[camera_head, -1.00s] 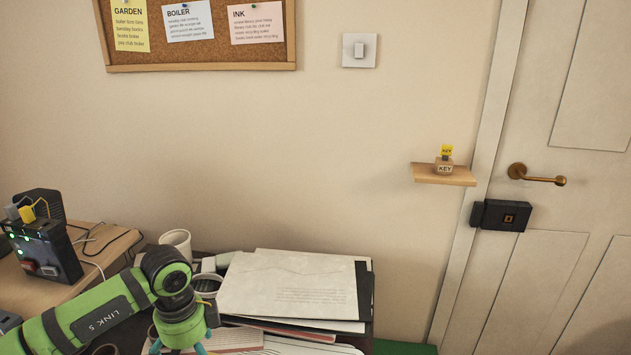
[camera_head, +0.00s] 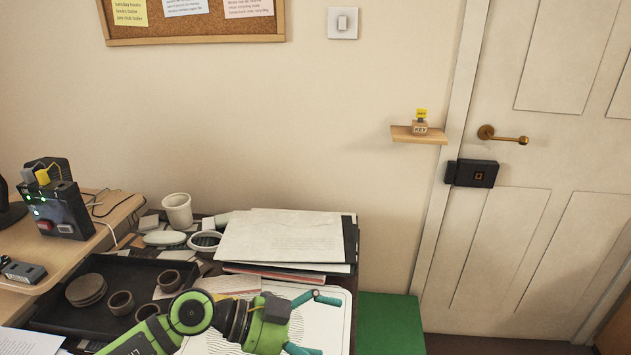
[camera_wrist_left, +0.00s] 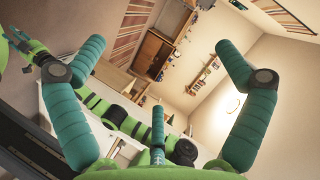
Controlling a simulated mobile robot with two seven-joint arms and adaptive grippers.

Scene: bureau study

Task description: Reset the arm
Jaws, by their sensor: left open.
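My left gripper (camera_head: 318,325) is at the bottom of the head view, its arm coming in from the lower left. Its teal fingers are spread apart with nothing between them, above or in front of a white board with line patterns (camera_head: 338,318). The exact height above it cannot be told. In the left wrist view the left gripper (camera_wrist_left: 160,48) also shows open and empty, its fingers wide apart against the room. Green arm links of mine show behind the fingers there.
A paper stack (camera_head: 285,240) lies behind the gripper. A dark tray (camera_head: 68,318) with brown pots is at left, a white cup (camera_head: 177,210) behind it. A black device (camera_head: 58,210) stands on the wooden desk. A shelf (camera_head: 432,139) holds a key block (camera_head: 420,128).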

